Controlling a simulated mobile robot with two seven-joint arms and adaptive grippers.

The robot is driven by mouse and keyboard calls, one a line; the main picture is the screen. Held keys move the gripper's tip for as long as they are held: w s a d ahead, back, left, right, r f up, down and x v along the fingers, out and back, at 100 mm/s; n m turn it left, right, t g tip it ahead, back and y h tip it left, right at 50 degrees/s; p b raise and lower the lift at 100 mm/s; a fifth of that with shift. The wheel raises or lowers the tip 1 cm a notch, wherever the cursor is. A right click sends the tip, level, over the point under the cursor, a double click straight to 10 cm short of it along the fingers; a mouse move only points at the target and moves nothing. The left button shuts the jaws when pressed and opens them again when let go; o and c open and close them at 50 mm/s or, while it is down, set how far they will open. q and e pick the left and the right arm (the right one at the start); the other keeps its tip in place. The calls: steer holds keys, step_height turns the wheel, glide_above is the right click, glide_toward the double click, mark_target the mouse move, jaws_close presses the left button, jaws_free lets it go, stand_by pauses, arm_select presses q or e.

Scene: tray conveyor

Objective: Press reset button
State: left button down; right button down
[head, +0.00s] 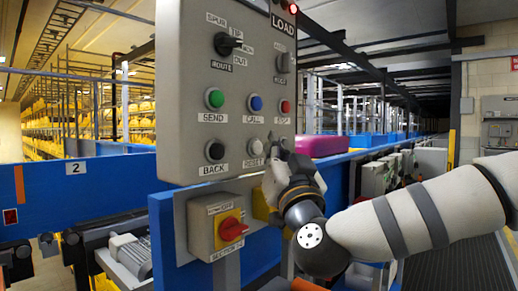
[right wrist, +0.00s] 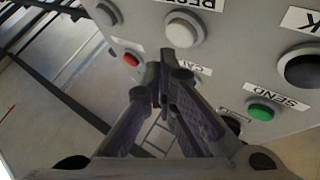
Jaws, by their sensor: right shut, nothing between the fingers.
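The reset button (head: 256,147) is a round pale button in the lower row of the grey control panel, above a RESET label. It also shows in the right wrist view, upside down, as a whitish button (right wrist: 182,29) near the top. My right gripper (head: 270,150) is just right of the button in the head view and partly covers the panel there. In the right wrist view its fingers (right wrist: 166,58) are shut and empty, with the tips just below the button's picture. I cannot tell whether they touch it. My left gripper is not in view.
The panel (head: 177,100) also has a black BACK button (head: 215,151), green SEND button (head: 214,98), blue CALL button (head: 255,103), red button (head: 285,106) and a selector knob (head: 227,43). A red and yellow section switch (head: 231,229) sits below. A pink tray (head: 321,146) lies behind.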

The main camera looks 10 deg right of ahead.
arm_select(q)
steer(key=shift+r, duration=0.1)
arm_select(e)
steer(key=shift+w+a, duration=0.1)
steer(key=shift+w, duration=0.05)
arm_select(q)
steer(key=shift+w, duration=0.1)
arm_select(e)
steer(key=shift+w+a, duration=0.15)
steer(key=shift+w, duration=0.05)
steer(key=shift+w+a, duration=0.35)
steer(key=shift+w, duration=0.05)
stand_by(0.6)
arm_select(q)
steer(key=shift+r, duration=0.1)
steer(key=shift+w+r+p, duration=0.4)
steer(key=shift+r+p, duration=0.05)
steer(key=shift+p, duration=0.15)
arm_select(e)
steer(key=shift+s+d, duration=0.6)
steer(key=shift+s, duration=0.15)
